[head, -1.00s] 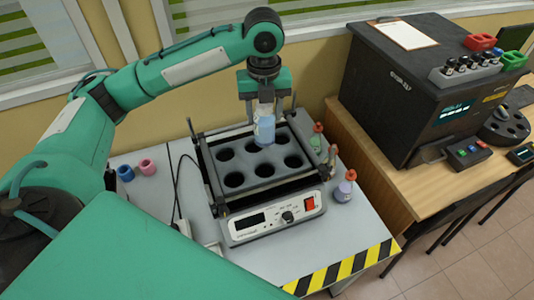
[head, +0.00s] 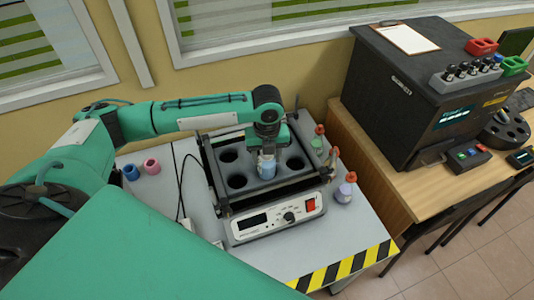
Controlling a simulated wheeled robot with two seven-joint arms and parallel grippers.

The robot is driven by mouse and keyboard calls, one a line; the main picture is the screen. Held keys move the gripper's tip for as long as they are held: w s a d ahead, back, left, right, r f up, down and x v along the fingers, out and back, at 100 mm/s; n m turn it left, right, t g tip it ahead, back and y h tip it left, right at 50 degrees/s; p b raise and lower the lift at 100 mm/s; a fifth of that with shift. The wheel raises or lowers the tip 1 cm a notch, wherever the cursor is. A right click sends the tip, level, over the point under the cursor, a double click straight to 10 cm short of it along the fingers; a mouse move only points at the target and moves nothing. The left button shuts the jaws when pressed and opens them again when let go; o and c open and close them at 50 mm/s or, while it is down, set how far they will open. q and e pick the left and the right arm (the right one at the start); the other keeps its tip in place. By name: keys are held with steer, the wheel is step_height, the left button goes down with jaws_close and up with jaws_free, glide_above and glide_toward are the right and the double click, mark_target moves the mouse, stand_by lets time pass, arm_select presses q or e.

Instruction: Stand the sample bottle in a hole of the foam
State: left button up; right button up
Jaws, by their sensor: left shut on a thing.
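The sample bottle (head: 267,168), pale with a blue lower part, is upright in my left gripper (head: 267,152), which is shut on it. The dark foam (head: 263,188) with round holes sits in the frame of the device on the table. The bottle is at the front middle hole of the foam; I cannot tell how far its base is inside. The front left, back left and front right holes show empty. The gripper and arm hide the back middle of the foam. My right gripper is not in view.
Several small bottles with red tops, including a purple one (head: 344,190), stand right of the device. A blue ring (head: 131,172) and a pink ring (head: 152,166) lie at left near a cable. A black machine (head: 405,90) stands on the wooden table at right.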

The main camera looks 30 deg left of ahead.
arm_select(q)
steer(key=o, duration=1.1)
steer(key=shift+r, duration=0.2)
step_height(320, 180, up, 10)
steer(key=b, duration=0.2)
steer(key=shift+r+b, duration=0.25)
steer(key=shift+b, duration=0.1)
steer(key=shift+r, duration=0.6)
